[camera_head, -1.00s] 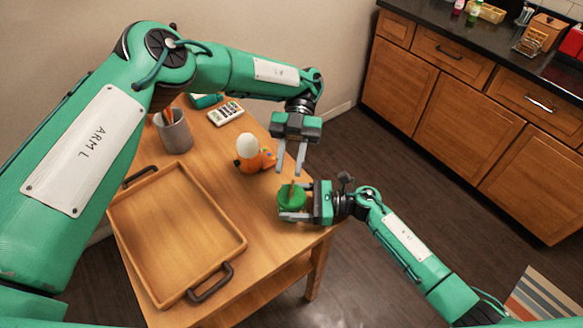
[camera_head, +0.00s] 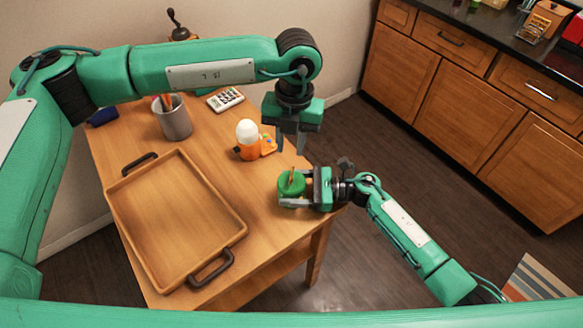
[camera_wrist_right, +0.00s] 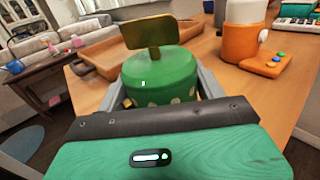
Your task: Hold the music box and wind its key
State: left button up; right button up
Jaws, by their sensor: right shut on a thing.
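The music box is a green round box (camera_head: 290,184) near the table's right front corner. It also shows in the right wrist view (camera_wrist_right: 160,75), with a flat brass-coloured key (camera_wrist_right: 150,32) standing upright on its top. In the head view the key (camera_head: 291,174) is a thin upright shape. My right gripper (camera_head: 293,189) is shut around the sides of the box, one finger on each side. My left gripper (camera_head: 290,147) is above and a little behind the box, pointing down. Its two fingers are apart, with nothing seen between them.
A wooden tray (camera_head: 112,192) with dark handles fills the table's left front. An orange holder (camera_head: 247,152) with a white egg-shaped top (camera_head: 246,130) stands behind the box.

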aim_at(292, 176)
pick_arm(q)
jog(key=shift+t+h, duration=0.3)
jog(key=shift+t, duration=0.2)
jog(key=f, duration=1)
jog(key=shift+w+d+f, duration=0.1)
jog(key=shift+w+f, duration=0.2)
jog(key=shift+w, duration=0.1)
grip_shut()
